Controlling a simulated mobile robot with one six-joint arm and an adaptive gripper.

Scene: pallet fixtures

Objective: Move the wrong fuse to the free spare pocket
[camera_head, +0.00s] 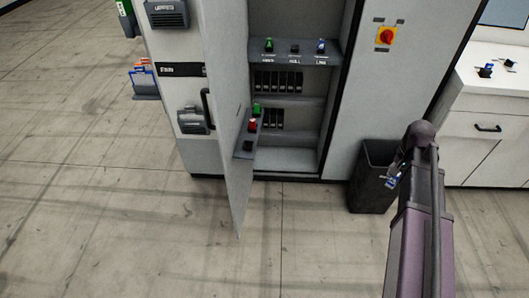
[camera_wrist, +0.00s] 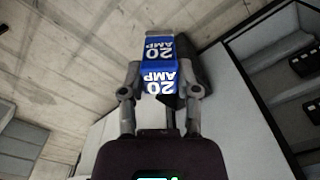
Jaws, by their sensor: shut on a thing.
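A blue fuse (camera_wrist: 160,62) marked "20 AMP" sits between the two fingers of my gripper (camera_wrist: 162,88), which is shut on it. In the head view, the fuse (camera_head: 391,182) and my gripper (camera_head: 396,167) are small, in front of the black bin and well right of the open cabinet. A rack (camera_head: 243,154) on the cabinet door has a green fuse (camera_head: 257,109), a red fuse (camera_head: 252,125) and a dark pocket (camera_head: 248,146) that looks empty. The upper shelf (camera_head: 280,59) carries a green fuse (camera_head: 269,45), a dark empty-looking holder (camera_head: 295,48) and a blue fuse (camera_head: 321,46).
The open cabinet door (camera_head: 230,190) juts forward. A black bin (camera_head: 370,178) stands right of the cabinet, and a white counter (camera_head: 495,85) with small dark holders (camera_head: 485,71) is at far right. The floor in front is clear.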

